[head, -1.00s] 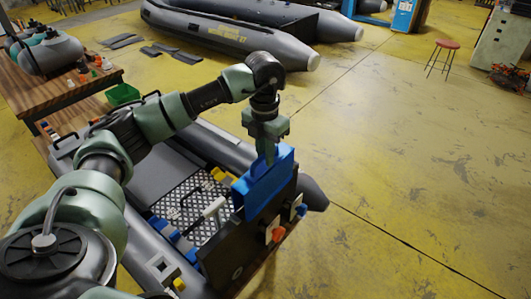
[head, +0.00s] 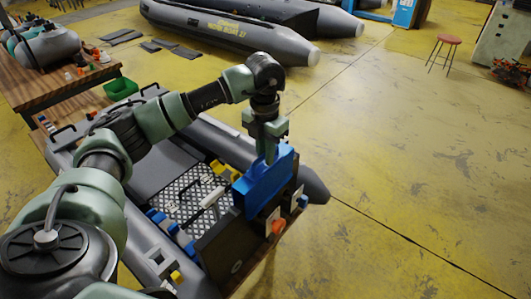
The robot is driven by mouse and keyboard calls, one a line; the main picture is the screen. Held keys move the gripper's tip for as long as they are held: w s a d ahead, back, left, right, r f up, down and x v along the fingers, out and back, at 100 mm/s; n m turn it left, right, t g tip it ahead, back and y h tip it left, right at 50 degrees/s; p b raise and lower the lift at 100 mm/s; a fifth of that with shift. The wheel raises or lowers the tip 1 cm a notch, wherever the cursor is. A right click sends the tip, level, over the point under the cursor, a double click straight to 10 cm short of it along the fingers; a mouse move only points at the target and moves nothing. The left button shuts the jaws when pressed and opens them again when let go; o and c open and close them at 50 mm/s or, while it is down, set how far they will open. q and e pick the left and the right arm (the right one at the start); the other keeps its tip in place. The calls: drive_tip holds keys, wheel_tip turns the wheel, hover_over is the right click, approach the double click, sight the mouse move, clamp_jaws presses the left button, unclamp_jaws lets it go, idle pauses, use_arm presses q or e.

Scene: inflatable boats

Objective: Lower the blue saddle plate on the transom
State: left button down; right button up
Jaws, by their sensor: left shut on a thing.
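The blue saddle plate (head: 263,184) is at the top edge of the dark transom (head: 228,246) of the near grey boat. My left gripper (head: 268,150) comes down from above and is shut on the upper part of the plate. The plate stands upright and overlaps the transom's top; whether it bears fully on it I cannot tell. The fingertips are partly hidden behind the plate. My right gripper is out of view.
The near boat's grey tube (head: 312,186) runs beside the transom, with a checkered floor (head: 190,192) inside. More boats (head: 225,30) lie behind. A red stool (head: 447,42) stands on open yellow floor at right.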

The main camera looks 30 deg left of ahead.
sight(266, 170)
use_arm(q)
drive_tip(key=shift+f+b, duration=1.2)
drive_tip(key=shift+f, duration=0.6)
drive_tip(key=shift+f+b, duration=1)
drive_tip(key=shift+f, duration=0.4)
drive_tip(key=c, duration=1.3)
unclamp_jaws()
wheel_tip(266, 170, up, 8)
drive_tip(key=shift+f+b, duration=0.1)
drive_tip(key=shift+b, duration=0.6)
drive_tip(key=shift+s, duration=0.1)
